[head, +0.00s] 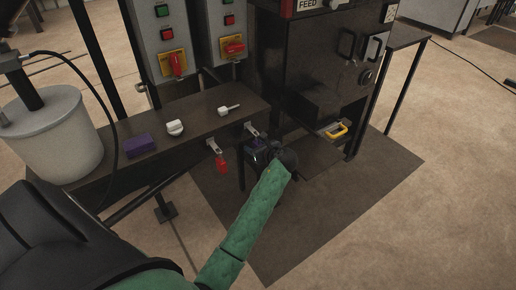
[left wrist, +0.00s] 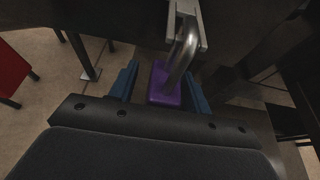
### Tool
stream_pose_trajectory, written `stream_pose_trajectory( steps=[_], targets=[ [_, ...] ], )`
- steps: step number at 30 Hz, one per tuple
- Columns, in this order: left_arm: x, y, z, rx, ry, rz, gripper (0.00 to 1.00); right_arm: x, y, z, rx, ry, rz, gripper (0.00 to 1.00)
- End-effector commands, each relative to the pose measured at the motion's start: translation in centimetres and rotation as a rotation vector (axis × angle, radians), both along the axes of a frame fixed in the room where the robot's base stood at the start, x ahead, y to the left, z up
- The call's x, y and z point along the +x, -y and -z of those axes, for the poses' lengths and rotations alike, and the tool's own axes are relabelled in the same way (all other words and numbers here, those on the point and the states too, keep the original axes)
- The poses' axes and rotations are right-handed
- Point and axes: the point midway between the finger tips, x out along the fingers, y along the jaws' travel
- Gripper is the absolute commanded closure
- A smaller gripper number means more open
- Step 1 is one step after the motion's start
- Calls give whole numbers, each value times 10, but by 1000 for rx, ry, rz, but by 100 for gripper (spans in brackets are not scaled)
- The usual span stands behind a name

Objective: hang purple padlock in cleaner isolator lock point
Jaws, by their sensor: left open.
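My left gripper (head: 259,149) is just off the bench's front edge, below a metal bracket (head: 250,130). In the left wrist view its two blue fingers stand apart, one on each side of the purple padlock (left wrist: 163,88), with a visible gap on the left. The padlock's silver shackle rises to a pale metal bracket (left wrist: 187,22); I cannot tell whether it is latched. Two grey isolator boxes, left (head: 157,35) and right (head: 229,30), have red handles on yellow plates. Which is the cleaner isolator I cannot read. My right gripper is out of view.
A red padlock (head: 222,166) hangs from a bracket left of my gripper. The dark bench (head: 195,128) holds a purple block (head: 140,146), a white knob-like piece (head: 175,127) and a small silver piece (head: 229,110). A black machine (head: 305,80) stands close on the right, with a yellow handle (head: 337,131).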

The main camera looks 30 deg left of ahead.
Motion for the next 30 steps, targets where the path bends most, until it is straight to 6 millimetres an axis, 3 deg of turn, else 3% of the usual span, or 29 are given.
stream_pose_trajectory(
  steps=[7, 14, 15, 16, 19, 30],
  targets=[
    [0, 0, 0, 0, 0, 0, 54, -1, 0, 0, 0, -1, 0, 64],
    [0, 0, 0, 0, 0, 0, 99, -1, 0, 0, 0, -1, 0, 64],
    [0, 0, 0, 0, 0, 0, 100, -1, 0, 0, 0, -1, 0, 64],
    [0, 0, 0, 0, 0, 0, 83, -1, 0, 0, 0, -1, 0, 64],
    [0, 0, 0, 0, 0, 0, 100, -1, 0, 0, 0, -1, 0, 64],
    [0, 0, -6, 0, 1, 0, 100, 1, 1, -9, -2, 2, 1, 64]
  ],
)
